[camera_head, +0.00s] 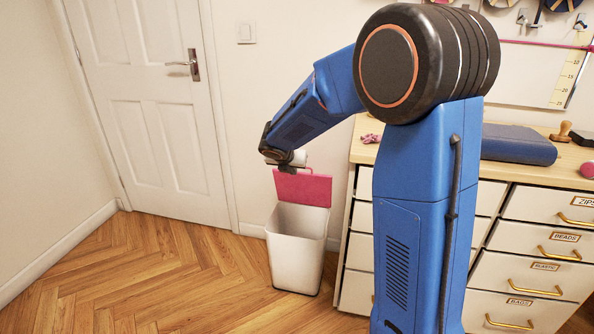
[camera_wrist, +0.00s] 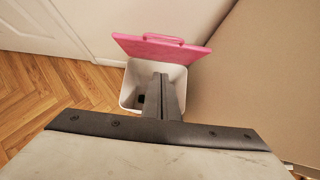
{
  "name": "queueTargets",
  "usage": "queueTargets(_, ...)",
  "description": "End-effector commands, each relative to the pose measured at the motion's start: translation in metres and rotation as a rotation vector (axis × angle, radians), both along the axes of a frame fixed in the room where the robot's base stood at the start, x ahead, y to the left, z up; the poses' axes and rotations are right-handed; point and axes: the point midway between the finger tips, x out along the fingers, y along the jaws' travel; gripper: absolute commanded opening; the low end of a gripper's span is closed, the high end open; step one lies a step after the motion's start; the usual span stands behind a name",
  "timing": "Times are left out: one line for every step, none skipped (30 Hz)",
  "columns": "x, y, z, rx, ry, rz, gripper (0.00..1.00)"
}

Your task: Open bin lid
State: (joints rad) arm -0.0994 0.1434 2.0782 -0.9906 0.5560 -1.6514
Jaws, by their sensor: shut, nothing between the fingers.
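The bin (camera_head: 297,247) is a tall white container on the wood floor, beside the drawer unit. Its pink lid (camera_head: 304,189) stands raised at the back edge, so the bin's mouth is open. In the wrist view the pink lid (camera_wrist: 160,48) is tilted up behind the white bin rim (camera_wrist: 127,88), and part of the dark inside shows. My gripper (camera_head: 287,170) is above the bin, in front of the lid's upper part in the head view. In the wrist view my gripper (camera_wrist: 162,80) is shut and empty over the bin's mouth. I cannot tell whether it touches the lid.
A white door (camera_head: 150,110) with a dark handle is at the left. The white drawer unit (camera_head: 528,240) with brass handles stands to the right, a blue folded item (camera_head: 517,144) on its top. The wood floor (camera_head: 150,270) left of the bin is clear.

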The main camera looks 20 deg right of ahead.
Motion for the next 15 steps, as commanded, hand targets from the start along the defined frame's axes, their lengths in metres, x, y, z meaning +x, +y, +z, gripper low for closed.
queueTargets(0.002, -0.002, -0.004, -0.001, 0.002, -0.001, 0.00)
queueTargets(0.004, -0.004, -0.007, -0.001, 0.003, -0.001, 0.00)
queueTargets(0.006, -0.006, -0.011, -0.001, 0.003, -0.003, 0.00)
queueTargets(0.008, -0.008, -0.014, -0.001, 0.003, -0.003, 0.00)
queueTargets(0.011, -0.009, -0.017, 0.001, 0.003, -0.004, 0.00)
queueTargets(0.015, -0.012, -0.022, 0.000, 0.004, -0.002, 0.00)
queueTargets(0.017, -0.014, -0.027, 0.000, 0.004, -0.003, 0.00)
queueTargets(0.020, -0.016, -0.030, 0.000, 0.003, -0.004, 0.00)
queueTargets(0.024, -0.019, -0.035, 0.000, 0.004, -0.003, 0.00)
queueTargets(0.026, -0.021, -0.040, 0.000, 0.005, -0.003, 0.00)
queueTargets(0.029, -0.023, -0.043, 0.002, 0.004, -0.005, 0.00)
queueTargets(0.032, -0.025, -0.048, 0.000, 0.003, -0.004, 0.00)
queueTargets(0.035, -0.027, -0.051, 0.000, 0.003, -0.004, 0.00)
queueTargets(0.037, -0.029, -0.055, 0.002, 0.004, -0.005, 0.00)
queueTargets(0.041, -0.031, -0.059, 0.001, 0.003, -0.004, 0.00)
